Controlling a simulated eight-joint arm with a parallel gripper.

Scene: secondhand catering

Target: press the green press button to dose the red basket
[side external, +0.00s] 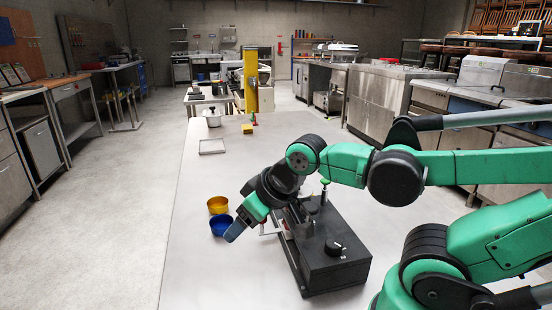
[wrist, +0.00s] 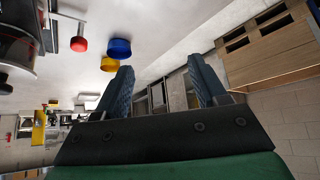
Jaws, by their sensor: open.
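A black machine (side external: 330,250) stands on the table below my arm, with a dial on its near end. A small green knob (side external: 325,182) shows on a post at its far side; it looks like the green press button. My gripper (side external: 236,231) is open and empty, tilted down left of the machine, close to the blue basket (side external: 221,226). In the wrist view, nothing is between the fingers of my gripper (wrist: 160,62).
A yellow basket (side external: 218,205) stands just behind the blue one; it also shows in the wrist view (wrist: 110,64). A shallow tray (side external: 212,146) and a pot (side external: 213,117) are farther along the table (side external: 190,262). The table's left strip is clear.

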